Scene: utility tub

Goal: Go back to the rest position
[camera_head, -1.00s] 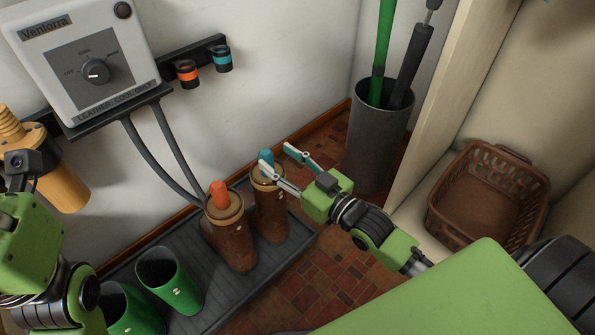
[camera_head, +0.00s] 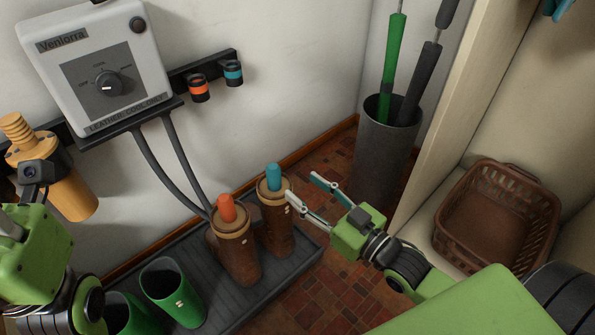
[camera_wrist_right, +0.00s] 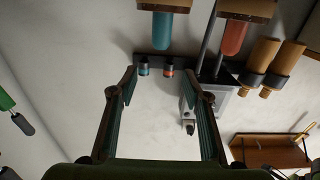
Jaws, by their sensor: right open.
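My right gripper (camera_head: 322,202) is open and empty in the head view, just right of the brown boot with the teal plug (camera_head: 274,178) on top. In the right wrist view its two fingers (camera_wrist_right: 167,100) are spread with nothing between them. The teal plug also shows in the right wrist view (camera_wrist_right: 162,30). My left arm (camera_head: 40,250) is at the left edge of the head view; its fingers are not visible there.
The boots, one with an orange plug (camera_head: 227,208), and green boots (camera_head: 172,290) stand on a dark tray (camera_head: 225,299). A dryer box (camera_head: 98,62) hangs on the wall. An umbrella bin (camera_head: 383,165) and brown basket (camera_head: 494,217) are to the right.

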